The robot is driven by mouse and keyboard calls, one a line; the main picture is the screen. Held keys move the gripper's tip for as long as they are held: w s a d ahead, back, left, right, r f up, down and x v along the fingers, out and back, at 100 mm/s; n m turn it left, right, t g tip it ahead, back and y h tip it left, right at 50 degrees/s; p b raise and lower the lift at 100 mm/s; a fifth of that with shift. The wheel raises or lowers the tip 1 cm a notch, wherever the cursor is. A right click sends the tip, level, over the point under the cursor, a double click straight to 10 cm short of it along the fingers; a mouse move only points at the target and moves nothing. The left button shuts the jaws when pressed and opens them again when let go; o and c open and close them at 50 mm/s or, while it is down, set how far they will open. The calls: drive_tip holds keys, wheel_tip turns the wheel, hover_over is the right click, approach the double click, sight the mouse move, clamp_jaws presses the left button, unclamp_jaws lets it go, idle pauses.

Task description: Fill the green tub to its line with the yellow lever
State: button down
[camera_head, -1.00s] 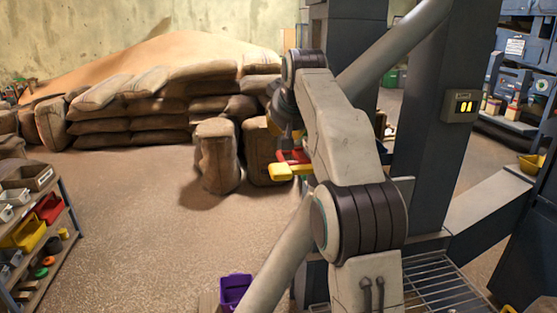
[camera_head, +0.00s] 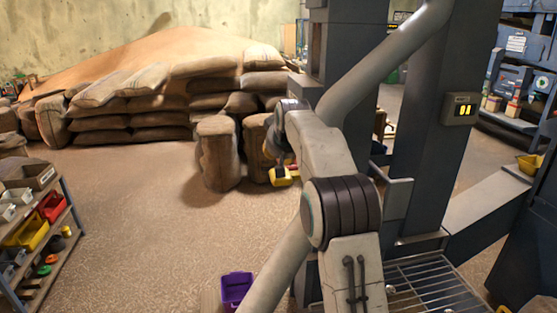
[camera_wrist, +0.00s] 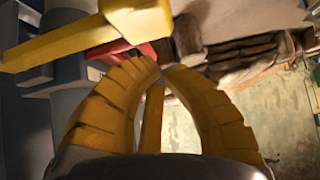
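The yellow lever (camera_head: 285,177) shows in the head view as a short yellow bar end below my wrist, left of the grey machine. In the wrist view the yellow lever (camera_wrist: 65,42) crosses the upper left, with a red part (camera_wrist: 118,50) behind it. My gripper (camera_wrist: 161,70) has its yellow ribbed fingers curved together, tips meeting or nearly so, with nothing seen between the tips. The fingers are beside the lever; I cannot tell whether they touch it. In the head view my arm hides much of this spot. I cannot make out the green tub.
A purple tub (camera_head: 236,288) stands on the floor at bottom centre. A shelf rack (camera_head: 50,235) with small bins is at left. Stacked sacks (camera_head: 130,115) line the back. A display (camera_head: 461,108) with two yellow bars is on the machine's post. The floor at centre left is clear.

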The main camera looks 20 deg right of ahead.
drive_tip(key=shift+s+f, duration=0.2)
drive_tip(key=shift+f, duration=1.35)
drive_tip(key=shift+f, duration=0.1)
